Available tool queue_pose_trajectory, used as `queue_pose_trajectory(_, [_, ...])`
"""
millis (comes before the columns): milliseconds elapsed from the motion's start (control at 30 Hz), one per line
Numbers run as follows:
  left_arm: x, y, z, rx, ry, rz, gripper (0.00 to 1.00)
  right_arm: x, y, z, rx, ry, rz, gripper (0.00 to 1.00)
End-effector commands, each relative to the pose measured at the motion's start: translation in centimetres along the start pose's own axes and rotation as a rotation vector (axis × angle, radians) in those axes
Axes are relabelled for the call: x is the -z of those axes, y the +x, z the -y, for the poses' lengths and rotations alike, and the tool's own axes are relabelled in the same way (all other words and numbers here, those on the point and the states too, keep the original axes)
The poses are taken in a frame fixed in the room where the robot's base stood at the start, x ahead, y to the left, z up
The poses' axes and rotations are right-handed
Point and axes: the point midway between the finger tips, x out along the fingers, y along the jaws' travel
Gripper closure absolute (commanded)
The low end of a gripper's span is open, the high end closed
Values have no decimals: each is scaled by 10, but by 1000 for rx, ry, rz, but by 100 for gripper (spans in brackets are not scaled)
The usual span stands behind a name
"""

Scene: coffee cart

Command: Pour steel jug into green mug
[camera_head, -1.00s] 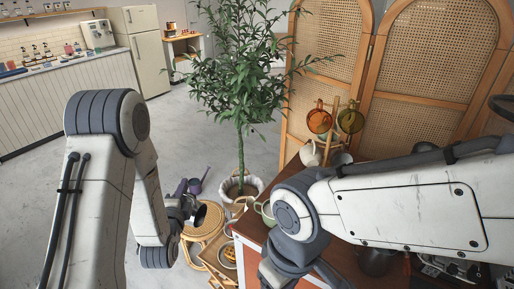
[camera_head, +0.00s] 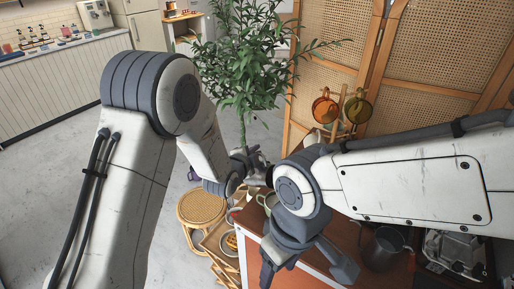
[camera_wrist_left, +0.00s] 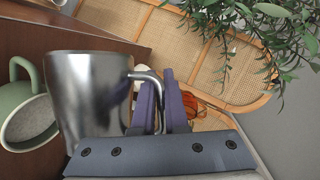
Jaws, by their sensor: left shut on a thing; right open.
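My left gripper (camera_head: 248,165) is shut on the handle of the steel jug. The jug (camera_wrist_left: 88,95) fills the left half of the left wrist view, with its handle between my fingers; in the head view it is small and partly hidden by the gripper. The green mug (camera_head: 268,200) stands at the cart's left edge, just below the jug in the head view. The mug also shows at the left of the wrist view (camera_wrist_left: 18,112), beside the jug and partly cut off. I cannot tell the jug's exact tilt. My right gripper (camera_head: 305,264) is open and empty over the cart's front.
The plant (camera_head: 240,60) and rattan stool (camera_head: 201,208) are near my left arm.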

Motion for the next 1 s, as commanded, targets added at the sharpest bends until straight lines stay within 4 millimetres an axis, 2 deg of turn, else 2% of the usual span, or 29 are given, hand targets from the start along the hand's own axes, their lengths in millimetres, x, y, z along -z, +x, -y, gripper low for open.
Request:
queue_pose_trajectory(33, [-4, 0, 4, -16, -35, -3, 100, 1, -11, 1, 0, 0, 0, 40])
queue_pose_trajectory(533, [-31, 14, -6, -151, -333, -68, 100, 3, -61, 4, 0, -3, 0, 40])
queue_pose_trajectory(600, [-36, 18, -11, -182, -406, -86, 100, 3, -59, 4, 0, -3, -1, 40])
queue_pose_trajectory(800, [-45, 23, -17, -277, -611, -129, 100, 4, -70, 5, 0, -5, 0, 40])
queue_pose_trajectory(1000, [-42, 23, -23, -373, -821, -177, 100, 4, -83, 6, 0, -7, 0, 40])
